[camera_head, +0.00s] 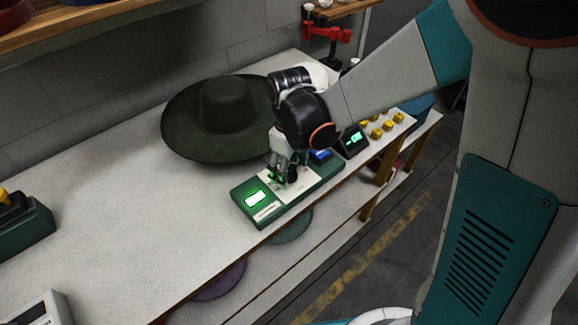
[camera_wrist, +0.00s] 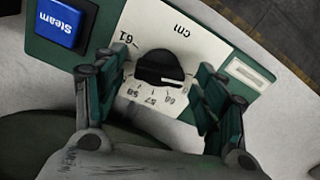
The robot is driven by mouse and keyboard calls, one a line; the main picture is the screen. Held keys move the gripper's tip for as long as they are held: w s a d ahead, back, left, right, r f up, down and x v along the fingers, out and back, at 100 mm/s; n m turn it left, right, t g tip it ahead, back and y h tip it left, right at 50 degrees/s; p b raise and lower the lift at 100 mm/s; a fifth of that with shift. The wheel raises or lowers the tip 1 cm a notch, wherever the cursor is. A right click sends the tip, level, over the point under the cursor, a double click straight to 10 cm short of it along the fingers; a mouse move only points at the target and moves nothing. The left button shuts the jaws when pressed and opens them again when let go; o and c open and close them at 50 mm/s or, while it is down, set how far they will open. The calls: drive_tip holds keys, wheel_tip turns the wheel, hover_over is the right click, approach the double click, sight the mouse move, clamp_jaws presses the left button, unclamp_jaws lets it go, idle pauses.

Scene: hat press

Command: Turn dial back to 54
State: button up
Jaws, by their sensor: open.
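The dial (camera_wrist: 160,68) is a black round knob with a white pointer line, on a white scale plate of a green control box (camera_head: 245,215). In the wrist view the pointer is toward the right side of the plate. The printed numbers are upside down and partly too small to read; one end mark looks like 61. My gripper (camera_head: 284,166) is over the box in the head view. In the wrist view its green-padded fingers (camera_wrist: 155,92) are open, one on each side of the knob, with a gap to it. The gripper hides the knob in the head view.
A blue Steam button (camera_wrist: 58,22) is beside the dial plate. A lit green display (camera_head: 256,199) is at the box's near end. A dark wide-brimmed hat (camera_head: 215,140) lies behind the box. A second small display (camera_head: 354,139) and yellow knobs (camera_head: 388,126) are to the right.

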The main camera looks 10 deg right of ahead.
drive_tip(key=shift+m, duration=0.3)
